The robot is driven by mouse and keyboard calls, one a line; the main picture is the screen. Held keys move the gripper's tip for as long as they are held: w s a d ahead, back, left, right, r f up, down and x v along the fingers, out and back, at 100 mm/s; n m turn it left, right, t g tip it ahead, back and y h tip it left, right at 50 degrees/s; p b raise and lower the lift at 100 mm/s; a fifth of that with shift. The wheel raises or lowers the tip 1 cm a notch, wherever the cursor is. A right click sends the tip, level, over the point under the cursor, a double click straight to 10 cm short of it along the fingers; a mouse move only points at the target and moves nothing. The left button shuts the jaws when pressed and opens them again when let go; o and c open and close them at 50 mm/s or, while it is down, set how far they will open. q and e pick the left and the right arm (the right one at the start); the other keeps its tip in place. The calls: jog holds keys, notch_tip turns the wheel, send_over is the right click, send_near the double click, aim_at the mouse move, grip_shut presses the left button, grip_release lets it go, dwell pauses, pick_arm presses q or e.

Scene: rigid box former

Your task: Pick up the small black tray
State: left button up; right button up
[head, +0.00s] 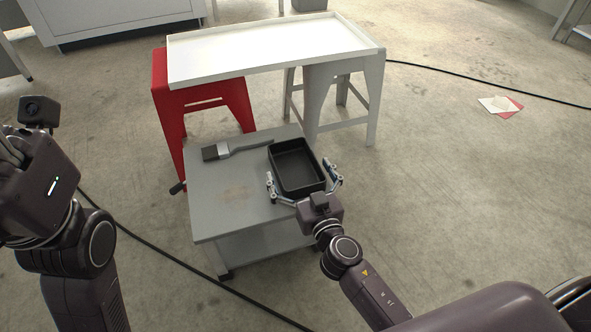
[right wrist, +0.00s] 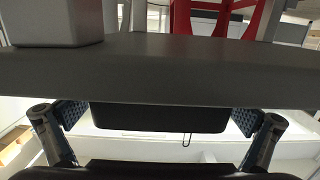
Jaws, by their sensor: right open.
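The small black tray (head: 297,167) lies on the right part of the grey cart top (head: 222,215). It is rectangular, open and empty. My right gripper (head: 303,178) is open at the tray's near end, with one finger beyond its left side and one beyond its right side. In the right wrist view, which appears upside down, the dark tray (right wrist: 160,118) sits between the two spread fingers, with gaps on both sides. My left gripper (head: 12,150) is at the left edge, away from the cart, and its fingers are partly cut off.
A flat paint brush (head: 232,149) lies on the cart, left of the tray. Behind, a white tray-like top (head: 270,48) rests on a red stool (head: 172,110) and a grey stool (head: 372,100). A black cable (head: 150,250) crosses the floor.

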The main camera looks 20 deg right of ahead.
jog(key=shift+w+f, duration=0.1)
jog(key=shift+w, duration=0.85)
jog(key=c, duration=1.4)
jog(key=shift+c, duration=0.2)
